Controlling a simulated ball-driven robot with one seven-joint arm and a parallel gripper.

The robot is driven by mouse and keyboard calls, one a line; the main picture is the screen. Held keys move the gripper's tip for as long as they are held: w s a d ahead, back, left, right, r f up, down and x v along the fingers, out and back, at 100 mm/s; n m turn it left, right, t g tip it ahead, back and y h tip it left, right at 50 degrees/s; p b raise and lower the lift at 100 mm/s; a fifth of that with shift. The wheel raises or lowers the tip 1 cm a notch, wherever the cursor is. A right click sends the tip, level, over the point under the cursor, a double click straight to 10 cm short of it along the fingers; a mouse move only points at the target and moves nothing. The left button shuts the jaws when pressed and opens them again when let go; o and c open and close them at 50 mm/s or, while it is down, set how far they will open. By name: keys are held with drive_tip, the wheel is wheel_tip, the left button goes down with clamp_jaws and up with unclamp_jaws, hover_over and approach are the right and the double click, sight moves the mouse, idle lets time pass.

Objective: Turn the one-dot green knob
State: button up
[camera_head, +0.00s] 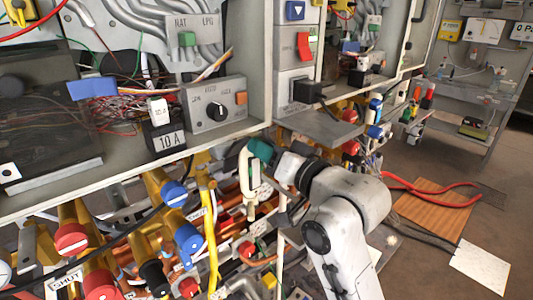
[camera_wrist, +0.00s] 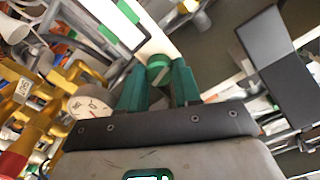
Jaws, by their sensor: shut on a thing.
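The green knob (camera_wrist: 158,68) sits between the two teal fingers of my gripper (camera_wrist: 159,80) in the wrist view. The fingers are closed on its sides, and the knob's round end faces the camera. I cannot make out a dot on it. In the head view my gripper (camera_head: 260,150) is just below the front edge of the heater cabinet, beside a white handle-shaped part (camera_head: 249,178). The knob cannot be told apart from the teal fingers there.
Yellow pipes with red valves (camera_head: 71,239) and blue valves (camera_head: 188,237) crowd the lower left. A round gauge (camera_wrist: 88,108) is close left of my fingers. The cabinet's lower edge (camera_head: 130,172) runs above my gripper.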

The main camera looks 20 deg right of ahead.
drive_tip(key=n+b, duration=0.2)
drive_tip(key=n, duration=0.4)
drive_tip(key=shift+b, duration=0.3)
idle(0.4)
drive_tip(key=o, duration=1.1)
drive_tip(key=shift+c, duration=0.2)
drive_tip(key=shift+s, duration=0.1)
drive_tip(key=p+v, duration=0.1)
drive_tip(key=v, duration=0.9)
drive_tip(key=shift+s+p, duration=0.3)
drive_tip(key=shift+d, duration=0.1)
